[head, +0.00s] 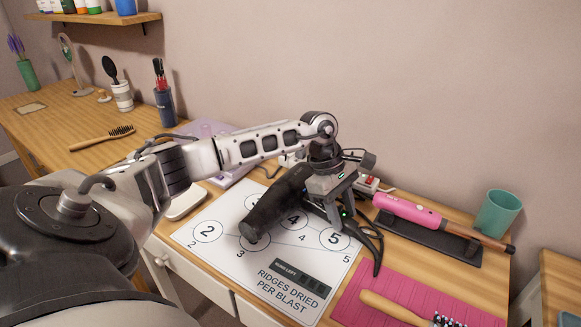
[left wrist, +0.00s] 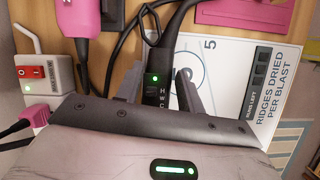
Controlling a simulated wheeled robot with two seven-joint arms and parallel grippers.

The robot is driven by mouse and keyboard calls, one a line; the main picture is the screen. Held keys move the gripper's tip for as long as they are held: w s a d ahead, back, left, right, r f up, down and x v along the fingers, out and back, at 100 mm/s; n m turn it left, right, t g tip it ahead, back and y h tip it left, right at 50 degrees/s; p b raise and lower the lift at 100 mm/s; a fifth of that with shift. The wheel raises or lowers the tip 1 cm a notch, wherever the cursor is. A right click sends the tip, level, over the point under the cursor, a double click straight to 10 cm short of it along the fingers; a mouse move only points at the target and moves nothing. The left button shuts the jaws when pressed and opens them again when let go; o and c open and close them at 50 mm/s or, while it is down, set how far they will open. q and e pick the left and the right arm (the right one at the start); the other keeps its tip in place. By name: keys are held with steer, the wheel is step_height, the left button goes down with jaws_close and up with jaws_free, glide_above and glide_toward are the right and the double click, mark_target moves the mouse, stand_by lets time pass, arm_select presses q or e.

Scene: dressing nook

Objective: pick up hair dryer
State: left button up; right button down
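The black hair dryer (head: 275,206) is over the white numbered mat (head: 205,257), its barrel pointing to the lower left. My left gripper (head: 345,212) is at its handle. In the left wrist view the handle (left wrist: 159,97), with a green light and a switch marked H W C, lies between the two fingers of my left gripper (left wrist: 160,88). The fingers look closed against its sides. Whether the dryer rests on the mat or is slightly above it is hard to tell. My right gripper is not in view.
A pink hair tool (head: 408,212) lies on a dark pad to the right, with a teal cup (head: 497,212) behind it. A pink mat (head: 445,300) holds a brush. A power strip (left wrist: 38,75) and cables lie near the handle. A wooden brush (head: 100,138) is at left.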

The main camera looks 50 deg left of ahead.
arm_select(q)
steer(key=shift+x, duration=0.85)
steer(key=shift+a, duration=0.1)
steer(key=c, duration=0.7)
steer(key=shift+r, duration=0.1)
jaws_close()
